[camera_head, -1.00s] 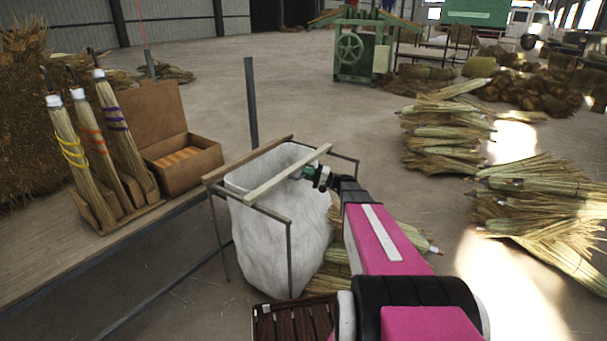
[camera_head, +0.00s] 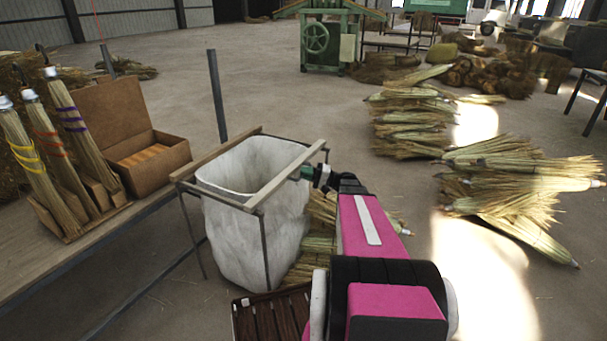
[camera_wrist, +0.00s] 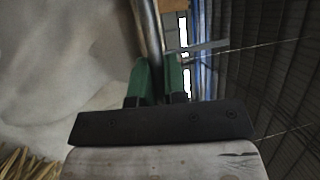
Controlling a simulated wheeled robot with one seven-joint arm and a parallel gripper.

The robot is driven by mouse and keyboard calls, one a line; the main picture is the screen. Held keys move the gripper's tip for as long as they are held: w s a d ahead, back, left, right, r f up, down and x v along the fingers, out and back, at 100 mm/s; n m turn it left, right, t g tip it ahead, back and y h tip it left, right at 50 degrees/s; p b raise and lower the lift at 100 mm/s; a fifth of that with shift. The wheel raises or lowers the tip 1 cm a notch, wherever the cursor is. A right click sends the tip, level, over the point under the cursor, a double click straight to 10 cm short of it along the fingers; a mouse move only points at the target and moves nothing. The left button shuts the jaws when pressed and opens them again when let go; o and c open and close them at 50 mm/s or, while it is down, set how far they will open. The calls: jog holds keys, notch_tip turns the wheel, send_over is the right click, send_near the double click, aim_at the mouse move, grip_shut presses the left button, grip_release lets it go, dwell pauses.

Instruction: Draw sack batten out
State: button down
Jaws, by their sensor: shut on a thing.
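The white sack (camera_head: 245,240) hangs open in a thin dark metal frame. The near pale wooden batten (camera_head: 285,177) runs along the sack's right side. A second, browner batten (camera_head: 215,155) lies along the far left side. My gripper (camera_head: 307,173) is at the outer right side of the near batten, shut on it; the arm hides part of the grip. In the wrist view the green fingers (camera_wrist: 158,80) show with a dark rod between or behind them. Pale wood (camera_wrist: 165,163) and a dark screwed bar (camera_wrist: 165,125) fill the bottom; the sack cloth (camera_wrist: 60,60) is at left.
A bench (camera_head: 120,235) at left carries brooms (camera_head: 75,130) and an open cardboard box (camera_head: 150,160). Straw bundles (camera_head: 315,240) lie behind my arm, and others (camera_head: 520,190) at right. A dark slatted crate (camera_head: 275,315) stands in front.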

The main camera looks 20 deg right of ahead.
jog(key=c, duration=1.2)
grip_release()
jog(key=shift+d, duration=0.1)
jog(key=v, duration=1)
jog(key=shift+s+d+f, duration=0.15)
jog(key=shift+d, duration=0.15)
jog(key=s+a+f+n+g+h, duration=0.1)
jog(key=s+a+f+g+h, duration=0.1)
jog(key=s+a+h, duration=0.3)
jog(key=s+a+f+n+g+h, duration=0.1)
jog(key=s+a+f+g+h, duration=0.1)
jog(key=s+a+h, duration=0.3)
jog(key=s+a+f+n+g+h, duration=0.1)
jog(key=s+a+f+g+h, duration=0.2)
jog(key=s+a+h, duration=0.2)
jog(key=shift+s+a+f+n+h, duration=0.15)
jog(key=shift+a+h, duration=0.75)
jog(key=shift+a, duration=0.7)
jog(key=shift+s+a+f+n+h, duration=0.15)
jog(key=shift+a+h, duration=0.75)
jog(key=shift+a, duration=0.65)
